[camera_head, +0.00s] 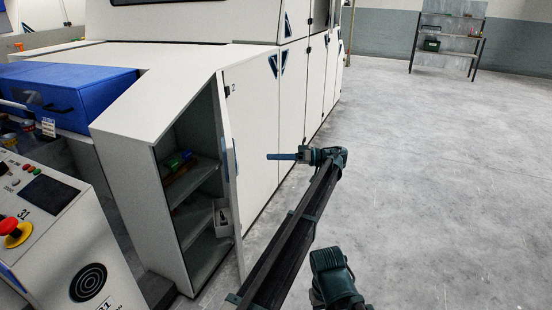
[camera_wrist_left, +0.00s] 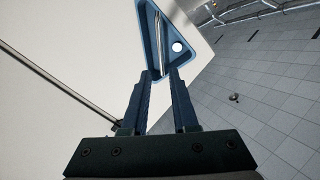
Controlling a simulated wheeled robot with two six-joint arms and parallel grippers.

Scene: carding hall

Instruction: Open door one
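A narrow white cabinet stands with its door one (camera_head: 230,165) swung partly open, seen almost edge-on. Dark shelves (camera_head: 196,215) show inside. My left gripper (camera_head: 270,156) is to the right of the door, its blue fingers pointing left at the door's outer side. In the left wrist view, the two fingers (camera_wrist_left: 161,72) are apart with a narrow gap. Their tips are at the lower end of a blue triangular handle recess (camera_wrist_left: 153,25) with a pale bar in it, on a white panel. I cannot tell whether they touch the bar.
A closed white door marked 2 (camera_head: 252,125) adjoins on the right, with more panels beyond. A control console (camera_head: 60,245) with a red knob and a blue box (camera_head: 75,92) stand at left. The grey floor at right is clear up to a far shelf rack (camera_head: 447,45).

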